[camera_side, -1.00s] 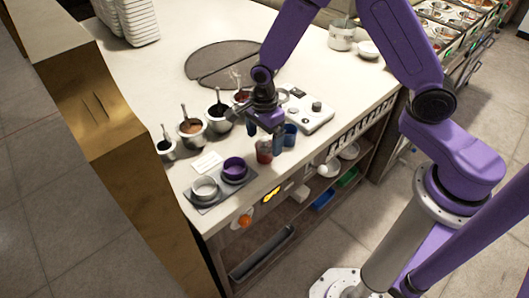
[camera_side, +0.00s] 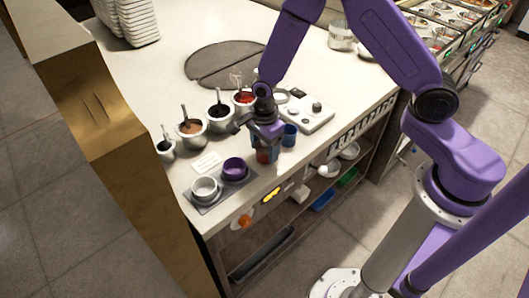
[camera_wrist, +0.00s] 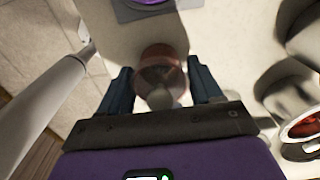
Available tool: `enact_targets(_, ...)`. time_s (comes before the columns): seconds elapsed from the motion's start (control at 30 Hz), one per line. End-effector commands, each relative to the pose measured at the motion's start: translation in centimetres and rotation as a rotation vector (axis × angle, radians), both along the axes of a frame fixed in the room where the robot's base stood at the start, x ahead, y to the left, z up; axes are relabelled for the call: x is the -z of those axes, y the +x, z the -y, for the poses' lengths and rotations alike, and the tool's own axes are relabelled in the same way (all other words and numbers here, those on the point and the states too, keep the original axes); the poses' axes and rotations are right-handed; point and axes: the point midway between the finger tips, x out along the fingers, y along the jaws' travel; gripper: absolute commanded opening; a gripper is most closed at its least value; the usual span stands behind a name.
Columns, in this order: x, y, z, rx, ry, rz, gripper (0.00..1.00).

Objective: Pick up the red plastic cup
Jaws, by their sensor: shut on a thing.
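The red plastic cup (camera_side: 264,156) stands upright at the counter's front edge, mostly hidden behind my gripper in the side view. In the wrist view the translucent reddish cup (camera_wrist: 161,70) sits between the two fingers, seen from above. My gripper (camera_wrist: 160,88) points down around the cup and is shut on it. In the side view my gripper (camera_side: 266,150) is low over the counter. I cannot tell whether the cup's base is off the counter.
A purple bowl (camera_side: 235,169) and a white bowl (camera_side: 204,188) sit on a grey tray (camera_side: 211,205) to the left. Several metal sauce pots with ladles, one holding red sauce (camera_side: 244,97), stand behind.

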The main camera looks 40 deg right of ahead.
Motion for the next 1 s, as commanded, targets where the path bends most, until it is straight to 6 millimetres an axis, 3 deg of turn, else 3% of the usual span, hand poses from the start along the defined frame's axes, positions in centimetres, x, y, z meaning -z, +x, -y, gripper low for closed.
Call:
enact_targets(0.33, -0.7, 0.1, 0.0, 0.000, 0.002, 0.003, 0.33)
enact_targets(0.57, -3.2, 0.1, -0.1, 0.000, 0.002, 0.004, 0.33)
enact_targets(1.0, -9.6, -5.7, 1.7, -0.001, 0.002, 0.002, 0.33)
